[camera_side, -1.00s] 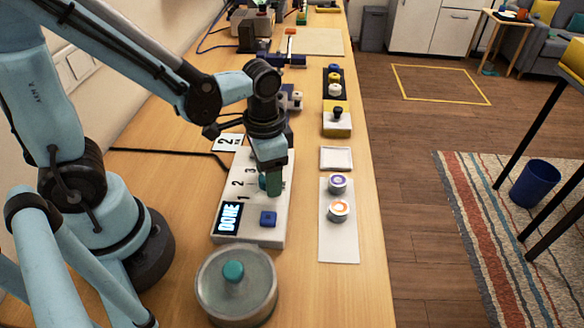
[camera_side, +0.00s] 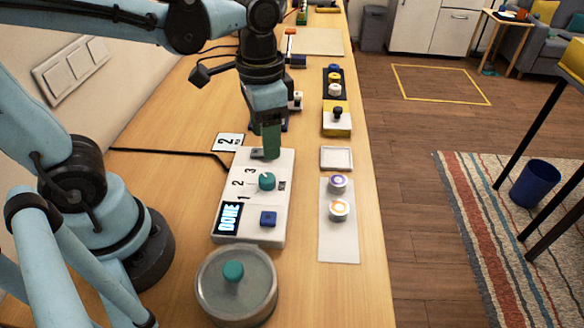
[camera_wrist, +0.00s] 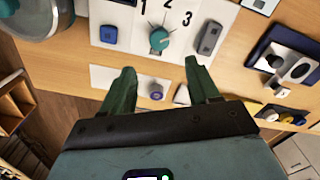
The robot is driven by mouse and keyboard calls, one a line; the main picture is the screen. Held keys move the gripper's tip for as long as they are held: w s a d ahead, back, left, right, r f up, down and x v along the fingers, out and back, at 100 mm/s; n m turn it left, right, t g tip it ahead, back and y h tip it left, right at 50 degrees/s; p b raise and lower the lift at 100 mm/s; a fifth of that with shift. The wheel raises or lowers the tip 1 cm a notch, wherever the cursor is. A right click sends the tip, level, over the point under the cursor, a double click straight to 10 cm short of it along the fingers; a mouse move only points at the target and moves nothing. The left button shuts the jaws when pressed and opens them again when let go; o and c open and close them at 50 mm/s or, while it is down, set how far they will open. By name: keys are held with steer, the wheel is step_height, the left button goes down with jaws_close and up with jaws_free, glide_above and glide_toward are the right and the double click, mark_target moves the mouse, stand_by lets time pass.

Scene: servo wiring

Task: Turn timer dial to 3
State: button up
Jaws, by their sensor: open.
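The timer panel (camera_side: 280,215) is a white block on the bench with the numbers 1, 2 and 3, a display (camera_side: 227,219) reading DONE, and a blue button (camera_side: 268,219). Its teal dial (camera_side: 266,181) stands uncovered. In the wrist view the dial (camera_wrist: 159,39) has a mark that seems to point up and right, toward the 2–3 side; I cannot tell the exact number. My gripper (camera_side: 271,153) is above the panel's far end, apart from the dial. In the wrist view its green fingers (camera_wrist: 160,68) are open and empty.
A card reading 2 (camera_side: 229,142) lies behind the panel. A round pot with a teal knob (camera_side: 236,290) stands in front. A black cable (camera_side: 165,151) runs along the bench.

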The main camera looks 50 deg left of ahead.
steer(key=shift+r, duration=1.25)
steer(key=shift+w+a+f+n+t, duration=0.25)
steer(key=shift+a+n+t, duration=0.45)
steer(key=shift+t, duration=0.5)
steer(key=shift+w+a+f+n+t, duration=0.25)
steer(key=shift+a+n+t, duration=0.5)
steer(key=shift+t, duration=0.45)
steer(key=shift+w+a+f+n+t, duration=0.15)
steer(key=shift+a+f+n+t, duration=0.3)
steer(key=shift+a+t, duration=0.6)
steer(key=shift+d+r, duration=0.15)
steer(key=shift+d, duration=0.05)
